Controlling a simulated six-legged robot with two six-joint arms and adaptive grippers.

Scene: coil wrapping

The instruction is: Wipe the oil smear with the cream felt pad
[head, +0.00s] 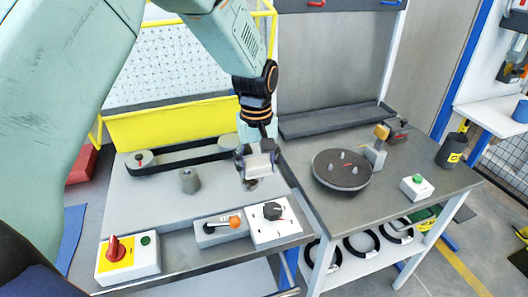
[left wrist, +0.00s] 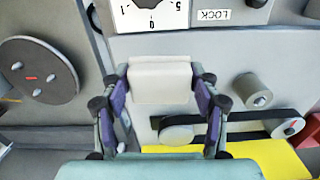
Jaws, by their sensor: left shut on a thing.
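My left gripper (head: 258,166) is shut on a cream felt pad (head: 262,160). It holds the pad over the grey work surface, just behind the dial box. In the left wrist view the pad (left wrist: 160,76) is a pale block clamped between the two purple-sided fingers of the gripper (left wrist: 160,98). A small dark patch (head: 251,185) shows just below the pad in the head view; it may be the oil smear, but the gripper partly covers it. I cannot tell whether the pad touches the surface. My right gripper is not in view.
A dial box (head: 285,233) and a lever box (head: 208,239) stand in front of the pad. A grey cylinder (head: 190,181) and a belt on pulleys (head: 185,155) are to the left. A dark round turntable with pegs (head: 342,170) is to the right.

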